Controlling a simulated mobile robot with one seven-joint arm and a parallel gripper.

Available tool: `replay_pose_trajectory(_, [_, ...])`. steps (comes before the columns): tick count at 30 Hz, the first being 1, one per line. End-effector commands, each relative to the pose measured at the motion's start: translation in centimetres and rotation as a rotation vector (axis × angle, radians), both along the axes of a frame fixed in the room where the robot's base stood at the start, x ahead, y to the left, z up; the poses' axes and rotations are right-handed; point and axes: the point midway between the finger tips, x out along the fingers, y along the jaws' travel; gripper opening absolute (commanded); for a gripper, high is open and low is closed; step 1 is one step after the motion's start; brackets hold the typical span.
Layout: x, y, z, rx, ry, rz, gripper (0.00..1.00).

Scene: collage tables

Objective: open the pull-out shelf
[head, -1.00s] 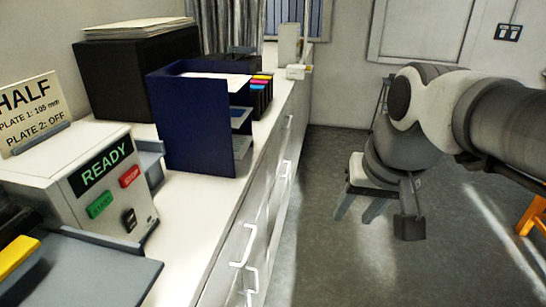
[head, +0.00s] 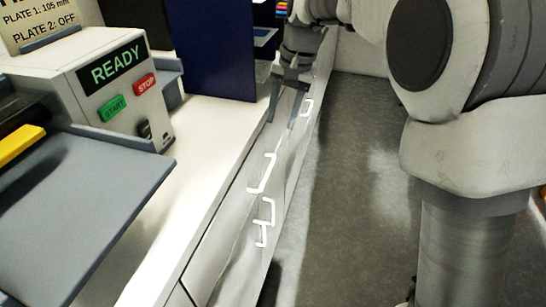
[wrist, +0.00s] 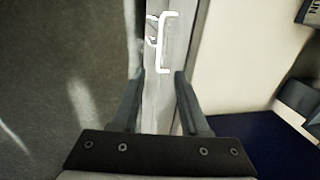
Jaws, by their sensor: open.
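The counter's front (head: 230,235) carries several white bar handles, one of them a handle (head: 263,172) in the middle of the head view. I cannot tell which front belongs to the pull-out shelf; all the fronts look closed. My gripper (head: 281,124) points down over the counter's front edge, beyond that handle, with its fingers apart and empty.
A grey machine (head: 115,85) with a READY display and a grey tray (head: 80,200) stands on the counter at left. The floor (head: 355,190) right of the counter is clear.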

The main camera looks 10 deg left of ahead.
Motion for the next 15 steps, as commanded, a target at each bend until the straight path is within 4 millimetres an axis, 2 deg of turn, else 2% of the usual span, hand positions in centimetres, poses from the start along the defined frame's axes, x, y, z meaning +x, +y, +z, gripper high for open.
replay_pose_trajectory(5, [0.0,0.5,-2.6,-0.001,0.005,0.001,0.45])
replay_pose_trajectory(15, [0.1,1.8,-9.9,-0.002,0.004,0.001,0.45])
